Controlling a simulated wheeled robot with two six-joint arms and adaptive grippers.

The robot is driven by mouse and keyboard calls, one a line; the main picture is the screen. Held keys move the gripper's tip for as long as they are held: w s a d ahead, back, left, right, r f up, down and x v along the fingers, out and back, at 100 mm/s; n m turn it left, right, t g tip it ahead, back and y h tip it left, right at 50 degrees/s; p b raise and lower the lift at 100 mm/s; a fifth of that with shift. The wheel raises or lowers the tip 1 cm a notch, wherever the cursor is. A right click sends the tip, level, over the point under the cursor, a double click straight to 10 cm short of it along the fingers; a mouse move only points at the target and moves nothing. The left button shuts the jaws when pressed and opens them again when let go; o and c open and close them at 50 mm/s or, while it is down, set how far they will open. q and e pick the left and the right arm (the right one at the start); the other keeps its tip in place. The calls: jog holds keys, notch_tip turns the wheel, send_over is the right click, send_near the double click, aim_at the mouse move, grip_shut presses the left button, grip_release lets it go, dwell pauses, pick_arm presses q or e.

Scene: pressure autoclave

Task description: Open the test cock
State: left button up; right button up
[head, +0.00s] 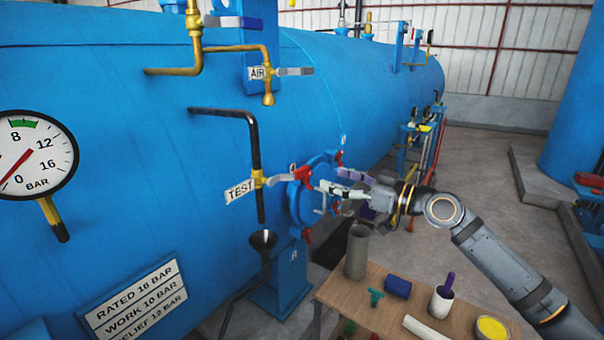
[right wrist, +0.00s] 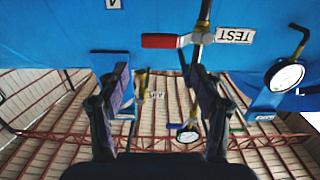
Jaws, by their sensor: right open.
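The test cock (head: 258,180) is a brass valve on a black vertical pipe, beside a white TEST label (head: 240,191). Its lever has a red grip (head: 302,174) and sticks out sideways to the right, across the pipe. In the right wrist view, the picture is upside down and the red grip (right wrist: 160,41) lies ahead of the fingers, with the TEST label (right wrist: 235,35) beside it. My right gripper (head: 328,188) is open and empty, just right of the red grip. Its two fingers (right wrist: 162,85) are spread wide, apart from the lever. My left gripper is out of view.
A black funnel (head: 263,240) stands below the pipe. A blue flanged fitting (head: 297,204) is behind the lever. The AIR cock (head: 268,73) is above. A wooden table (head: 335,290) with a grey cylinder (head: 357,252) and several small items is below my right arm.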

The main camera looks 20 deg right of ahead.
aim_at(304, 169)
jog(key=p+x, duration=0.2)
jog(key=x, duration=0.1)
jog(key=p+x, duration=0.2)
jog(key=x, duration=0.1)
jog(key=p+x, duration=0.2)
jog(key=x, duration=0.1)
jog(key=shift+w+a+r+p, duration=0.2)
jog(key=shift+w+r+p, duration=0.05)
jog(key=shift+w+p, duration=0.1)
jog(key=shift+w+a+f, duration=0.2)
jog(key=shift+w+a, duration=0.1)
jog(key=shift+c, duration=0.4)
